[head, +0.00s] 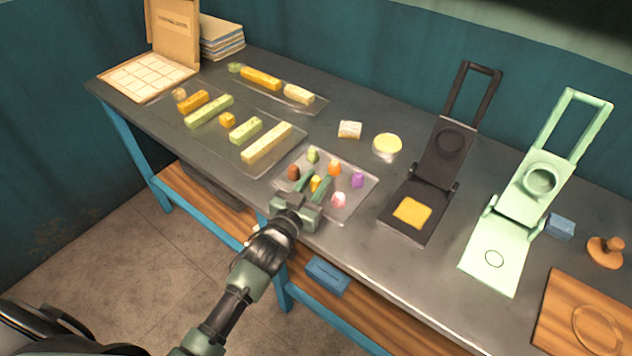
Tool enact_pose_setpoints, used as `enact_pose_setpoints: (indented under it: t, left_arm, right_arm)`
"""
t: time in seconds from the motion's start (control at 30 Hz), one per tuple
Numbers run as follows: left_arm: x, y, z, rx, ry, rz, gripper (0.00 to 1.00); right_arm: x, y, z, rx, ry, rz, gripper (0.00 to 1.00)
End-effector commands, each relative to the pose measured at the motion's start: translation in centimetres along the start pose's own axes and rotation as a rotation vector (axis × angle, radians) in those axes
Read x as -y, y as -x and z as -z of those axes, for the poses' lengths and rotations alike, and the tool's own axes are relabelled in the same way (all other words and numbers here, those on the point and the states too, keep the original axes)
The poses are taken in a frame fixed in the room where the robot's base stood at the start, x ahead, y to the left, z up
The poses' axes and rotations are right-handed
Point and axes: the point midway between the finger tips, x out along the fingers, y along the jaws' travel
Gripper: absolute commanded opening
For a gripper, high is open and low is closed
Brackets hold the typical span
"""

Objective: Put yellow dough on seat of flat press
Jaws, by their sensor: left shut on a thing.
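The yellow dough (315,183) is a small lump over the clear tray (345,214), between the fingers of my left gripper (314,184). The gripper is shut on it, low over the tray; I cannot tell whether the dough still touches the tray. A black press (447,150) stands open to the right, with a flat yellow-orange square (412,212) on its lower plate. A light green press (528,188) stands open further right, with a round mark on its bare lower plate. I cannot tell which is the flat press. My right gripper is not in view.
Several other coloured lumps, including a purple one (357,180), lie on the tray close around the gripper. A round tin (387,147) and a small wrapped block (349,130) stand behind it. A wooden board (560,310) lies at the front right.

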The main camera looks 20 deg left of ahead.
Motion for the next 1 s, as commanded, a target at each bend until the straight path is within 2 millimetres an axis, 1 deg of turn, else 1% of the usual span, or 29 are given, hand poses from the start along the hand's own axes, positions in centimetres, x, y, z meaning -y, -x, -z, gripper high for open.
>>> enact_pose_setpoints:
  t: [0.03,0.07,0.3,0.43,0.47,0.5,0.53,0.83,0.93,1.0]
  left_arm:
    - [0.0,0.0,-0.2,0.001,0.001,0.0,0.0]
    - [0.0,0.0,-0.4,0.001,0.001,0.001,0.0]
    - [0.0,0.0,-0.5,-0.002,0.0,0.0,0.0]
    - [0.0,0.0,-0.9,-0.002,0.0,0.0,0.0]
    - [0.0,0.0,-0.9,-0.002,0.0,0.0,0.32]
    - [0.0,0.0,-0.8,-0.002,0.0,0.0,0.43]
    - [0.0,0.0,-0.8,-0.002,0.0,0.0,0.52]
    - [0.0,0.0,-0.8,-0.002,0.0,0.0,0.52]
    - [0.0,-0.1,-1.2,-0.002,-0.002,0.0,0.52]
    - [0.0,0.8,-1.1,-0.001,0.0,0.0,0.52]
  right_arm:
    - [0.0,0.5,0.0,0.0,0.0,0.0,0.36]
    - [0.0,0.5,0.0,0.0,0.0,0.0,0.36]
    - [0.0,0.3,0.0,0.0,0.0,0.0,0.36]
    - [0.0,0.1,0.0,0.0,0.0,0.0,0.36]
    - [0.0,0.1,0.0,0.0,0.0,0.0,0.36]
    - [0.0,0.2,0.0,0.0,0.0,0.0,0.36]
    - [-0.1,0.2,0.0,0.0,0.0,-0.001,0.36]
    - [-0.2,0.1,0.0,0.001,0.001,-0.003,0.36]
    - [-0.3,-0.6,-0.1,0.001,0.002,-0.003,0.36]
    - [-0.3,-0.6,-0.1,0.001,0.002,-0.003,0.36]
